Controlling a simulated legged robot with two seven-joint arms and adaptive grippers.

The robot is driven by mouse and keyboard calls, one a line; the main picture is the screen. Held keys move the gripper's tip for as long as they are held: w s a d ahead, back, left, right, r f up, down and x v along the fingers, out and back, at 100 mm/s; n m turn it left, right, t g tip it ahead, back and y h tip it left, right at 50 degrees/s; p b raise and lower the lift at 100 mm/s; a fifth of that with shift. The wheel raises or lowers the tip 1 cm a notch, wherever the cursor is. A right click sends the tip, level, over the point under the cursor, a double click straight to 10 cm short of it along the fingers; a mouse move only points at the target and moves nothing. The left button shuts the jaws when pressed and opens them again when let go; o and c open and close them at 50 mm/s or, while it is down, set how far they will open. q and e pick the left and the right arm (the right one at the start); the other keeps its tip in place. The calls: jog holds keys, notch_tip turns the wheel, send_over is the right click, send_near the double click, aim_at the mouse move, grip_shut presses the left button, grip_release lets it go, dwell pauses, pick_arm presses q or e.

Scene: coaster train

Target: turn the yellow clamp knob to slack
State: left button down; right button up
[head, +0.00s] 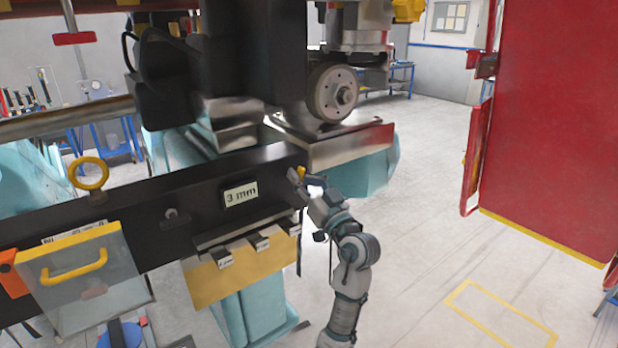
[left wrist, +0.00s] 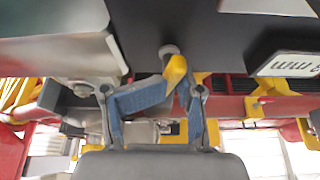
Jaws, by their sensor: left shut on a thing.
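The yellow clamp knob (head: 301,172) sits at the right end of the dark machine beam. In the left wrist view the knob (left wrist: 175,71) is a yellow lever on a grey round pin, reaching down between my fingertips. My left gripper (head: 303,181) is at the knob, with its arm rising from the lower right. In the left wrist view the blue-grey fingers of my left gripper (left wrist: 174,88) are closed on the knob. The fingers hide part of it. My right gripper is in neither view.
A display reading "3 mm" (head: 240,194) is on the beam (head: 130,205). A yellow-topped clear guard (head: 80,265) is at the left.

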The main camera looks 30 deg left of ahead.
pick_arm(q)
jog(key=shift+s+a+r, duration=0.15)
jog(key=shift+s+a, duration=0.05)
jog(key=shift+s, duration=0.05)
dwell(0.5)
jog(key=c, duration=1.2)
grip_release()
jog(key=shift+s+a, duration=0.15)
jog(key=shift+a, duration=0.05)
jog(key=shift+d, duration=0.15)
